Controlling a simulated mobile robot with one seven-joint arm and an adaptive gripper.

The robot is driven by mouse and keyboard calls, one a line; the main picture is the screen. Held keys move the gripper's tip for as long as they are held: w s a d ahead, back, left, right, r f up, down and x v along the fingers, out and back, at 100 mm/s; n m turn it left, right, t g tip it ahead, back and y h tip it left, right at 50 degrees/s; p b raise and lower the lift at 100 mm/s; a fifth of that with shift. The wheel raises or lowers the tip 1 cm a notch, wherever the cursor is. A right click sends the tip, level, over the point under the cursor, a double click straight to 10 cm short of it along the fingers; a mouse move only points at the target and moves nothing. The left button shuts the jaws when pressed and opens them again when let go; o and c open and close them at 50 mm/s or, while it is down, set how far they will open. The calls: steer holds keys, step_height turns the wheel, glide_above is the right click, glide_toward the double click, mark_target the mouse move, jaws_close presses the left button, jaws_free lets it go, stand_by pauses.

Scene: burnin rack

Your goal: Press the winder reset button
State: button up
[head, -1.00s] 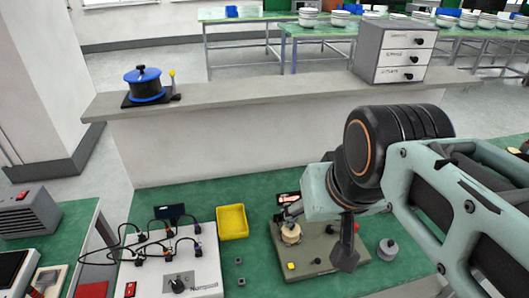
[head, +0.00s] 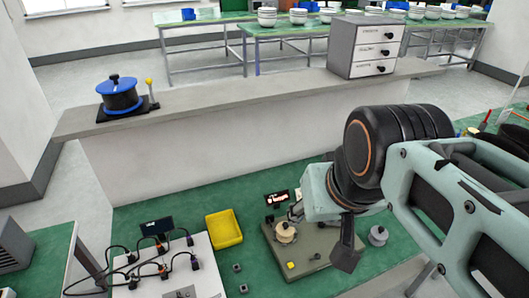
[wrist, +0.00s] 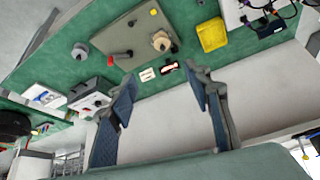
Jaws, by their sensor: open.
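The winder is a grey-green base plate (head: 325,240) on the green bench, carrying a pale spool (head: 285,232), a small yellow button (head: 291,265) near its front-left corner and a small black knob (head: 317,256). In the wrist view the plate (wrist: 120,35) is at the top, with the yellow button (wrist: 153,11) and the spool (wrist: 161,41). My gripper (head: 346,254) hangs over the right part of the winder in the head view, partly hiding it. In the wrist view its two fingers (wrist: 160,82) are spread apart with nothing between them. It touches no button that I can see.
A small display (head: 276,198) stands behind the winder. A yellow tray (head: 224,229) and a white panel with black cables (head: 185,265) are to the left. A grey spool (head: 378,235) stands to the right. A low wall (head: 230,150) runs behind the bench.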

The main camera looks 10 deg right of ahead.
jaws_close()
stand_by(1.4)
